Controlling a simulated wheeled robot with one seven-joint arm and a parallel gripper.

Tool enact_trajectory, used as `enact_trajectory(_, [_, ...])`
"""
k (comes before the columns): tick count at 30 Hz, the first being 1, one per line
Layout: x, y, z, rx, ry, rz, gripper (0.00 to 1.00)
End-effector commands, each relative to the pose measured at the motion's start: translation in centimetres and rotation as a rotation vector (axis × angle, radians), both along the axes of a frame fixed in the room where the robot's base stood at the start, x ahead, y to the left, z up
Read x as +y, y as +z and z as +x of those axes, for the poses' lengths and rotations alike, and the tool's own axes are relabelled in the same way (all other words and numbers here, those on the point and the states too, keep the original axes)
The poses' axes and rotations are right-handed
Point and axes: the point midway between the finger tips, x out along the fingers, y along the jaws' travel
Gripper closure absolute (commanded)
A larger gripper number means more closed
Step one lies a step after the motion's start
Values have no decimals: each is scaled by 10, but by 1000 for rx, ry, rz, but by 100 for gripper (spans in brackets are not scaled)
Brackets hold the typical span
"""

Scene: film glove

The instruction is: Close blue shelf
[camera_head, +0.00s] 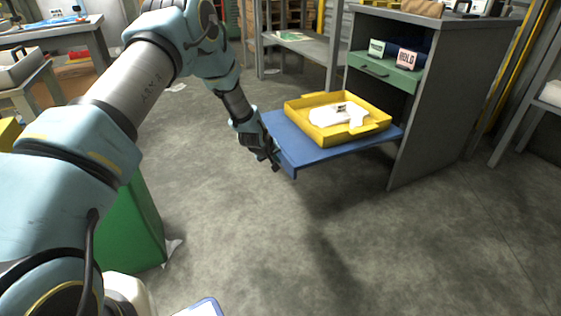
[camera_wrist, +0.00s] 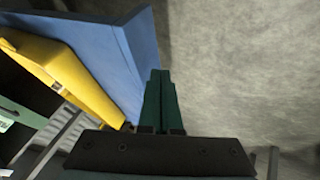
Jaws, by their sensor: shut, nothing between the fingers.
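The blue shelf (camera_head: 320,152) is a flat board that sticks out to the left from the grey cabinet (camera_head: 447,115). A yellow tray (camera_head: 360,139) with a white item (camera_head: 338,115) in it stands on the shelf. My gripper (camera_head: 274,163) is at the shelf's outer left edge, with its fingers pointing down. In the wrist view the shut green fingers (camera_wrist: 158,95) are close beside the blue shelf's edge (camera_wrist: 125,50). I cannot tell whether they touch it. Nothing is between the fingers.
A green drawer (camera_head: 385,72) with small signs, one reading HOLD (camera_head: 407,58), sits in the cabinet above the shelf. A green bin (camera_head: 125,225) stands at the left. A grey workbench (camera_head: 300,45) is behind. The concrete floor in front of the shelf is clear.

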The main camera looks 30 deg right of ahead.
Motion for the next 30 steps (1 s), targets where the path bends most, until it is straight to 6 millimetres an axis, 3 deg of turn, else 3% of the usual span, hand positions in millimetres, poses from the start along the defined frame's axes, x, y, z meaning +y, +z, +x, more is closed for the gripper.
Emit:
enact_trajectory(6, [-19,0,-2,0,0,1,100])
enact_trajectory(23, [-27,0,-3,-1,1,1,100])
enact_trajectory(30, [-63,-2,-9,-2,-3,-2,100])
